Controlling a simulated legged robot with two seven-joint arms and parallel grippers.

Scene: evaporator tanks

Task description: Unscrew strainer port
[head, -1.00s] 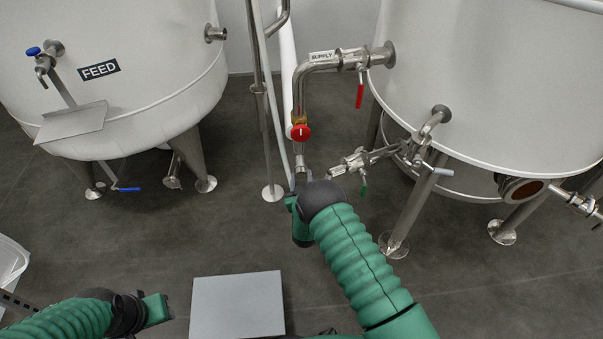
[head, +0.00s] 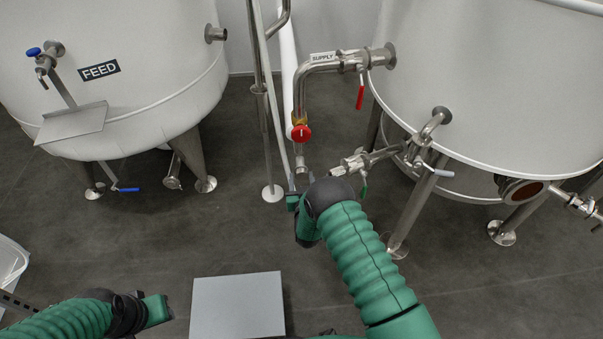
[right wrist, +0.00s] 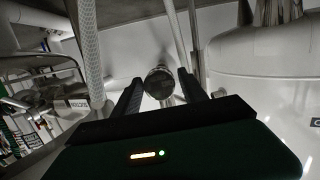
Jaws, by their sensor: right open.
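The strainer port is a round, dark metal cap (right wrist: 158,80) in the right wrist view. In the head view, the strainer (head: 302,165) hangs on the supply pipe below a red-handled valve (head: 301,133). My right gripper (head: 299,187) is just below the strainer there, mostly hidden by its own wrist. In the right wrist view, the right gripper (right wrist: 163,88) is open. The cap shows between its two dark fingers, but I cannot tell whether they touch it. My left gripper (head: 157,310) is low at the left, away from the pipes; its fingers are not clear.
The white FEED tank (head: 120,75) stands at left and another white tank (head: 490,80) at right. A side valve with a green handle (head: 363,186) is close to my right wrist. Vertical pipes (head: 262,110) stand left of the strainer. A grey box (head: 238,305) is below.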

